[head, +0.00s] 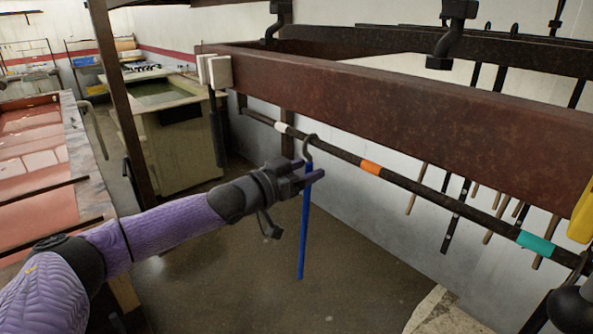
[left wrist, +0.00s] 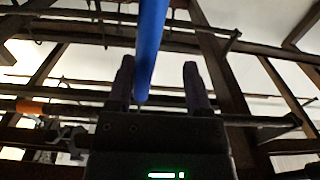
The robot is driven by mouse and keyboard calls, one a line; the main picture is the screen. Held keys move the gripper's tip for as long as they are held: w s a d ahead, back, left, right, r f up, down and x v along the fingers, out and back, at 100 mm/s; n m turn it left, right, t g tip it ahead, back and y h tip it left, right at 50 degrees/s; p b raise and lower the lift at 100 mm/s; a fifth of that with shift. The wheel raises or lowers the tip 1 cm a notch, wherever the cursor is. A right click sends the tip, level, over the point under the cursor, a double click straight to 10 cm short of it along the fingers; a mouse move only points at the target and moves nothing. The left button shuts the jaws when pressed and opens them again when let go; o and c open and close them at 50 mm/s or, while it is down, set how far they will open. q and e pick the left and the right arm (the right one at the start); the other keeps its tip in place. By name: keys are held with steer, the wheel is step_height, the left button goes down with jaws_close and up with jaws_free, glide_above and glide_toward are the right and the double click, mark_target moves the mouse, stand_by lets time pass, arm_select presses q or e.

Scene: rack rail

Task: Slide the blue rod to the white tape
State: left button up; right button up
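The blue rod (head: 304,230) hangs upright from a dark hook on the rail (head: 430,193), just right of the white tape (head: 281,127). The rod lies between the white tape and the orange tape (head: 371,167), nearer the white. My left gripper (head: 313,170) is at the rod's upper end, just below the hook. In the left wrist view its two fingers (left wrist: 160,88) stand apart, with the blue rod (left wrist: 150,45) showing between them, nearer the left finger. I cannot tell whether a finger touches it.
Teal tape (head: 536,243) marks the rail farther right. A rusty beam (head: 400,110) runs above the rail. Several dark rods hang behind, by the white wall. A beige tank (head: 180,145) stands at the left. The floor below the rod is clear.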

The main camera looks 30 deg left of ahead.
arm_select(q)
steer(key=shift+w+a+p, duration=0.2)
steer(key=shift+a+p, duration=0.05)
steer(key=shift+a, duration=0.3)
steer(key=shift+w+a+p, duration=0.2)
steer(key=shift+a+p, duration=0.05)
steer(key=shift+a, duration=0.3)
